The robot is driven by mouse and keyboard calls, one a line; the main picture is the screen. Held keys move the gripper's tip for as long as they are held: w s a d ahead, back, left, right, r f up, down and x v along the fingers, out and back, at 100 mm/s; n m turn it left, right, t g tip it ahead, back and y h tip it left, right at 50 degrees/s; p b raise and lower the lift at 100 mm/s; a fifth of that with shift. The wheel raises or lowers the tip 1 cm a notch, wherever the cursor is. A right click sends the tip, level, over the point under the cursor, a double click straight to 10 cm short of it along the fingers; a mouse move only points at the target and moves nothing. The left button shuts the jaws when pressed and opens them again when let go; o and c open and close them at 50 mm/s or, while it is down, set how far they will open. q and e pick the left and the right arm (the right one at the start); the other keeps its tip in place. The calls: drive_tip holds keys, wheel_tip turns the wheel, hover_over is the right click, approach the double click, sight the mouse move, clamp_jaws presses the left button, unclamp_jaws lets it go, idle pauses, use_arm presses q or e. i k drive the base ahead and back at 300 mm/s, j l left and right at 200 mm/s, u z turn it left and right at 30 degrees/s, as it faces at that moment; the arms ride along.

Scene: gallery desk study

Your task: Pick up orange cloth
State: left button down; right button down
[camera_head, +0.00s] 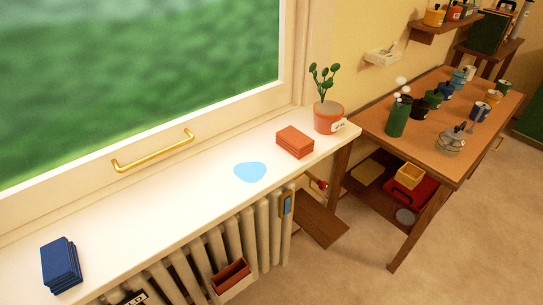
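The orange cloth (295,141) lies folded in a flat stack on the white windowsill, left of a potted plant and right of a light blue puddle-like patch. A dark blue folded stack (61,265), which looks like another cloth, lies at the left end of the sill. Neither of my grippers shows in the head view, and nothing touches the orange cloth.
The potted plant (329,116) stands close beside the orange cloth. The blue patch (250,172) lies on the sill (190,208). A radiator (232,243) is below. A wooden table (432,130) with several jars stands at right. Open floor (350,285) lies in front.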

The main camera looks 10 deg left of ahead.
sight(295, 143)
drive_tip(key=i+l+u, duration=0.15)
drive_tip(key=l+u, duration=0.2)
drive_tip(key=i+l+u, duration=0.15)
drive_tip(key=l+u, duration=0.5)
drive_tip(key=l, duration=0.15)
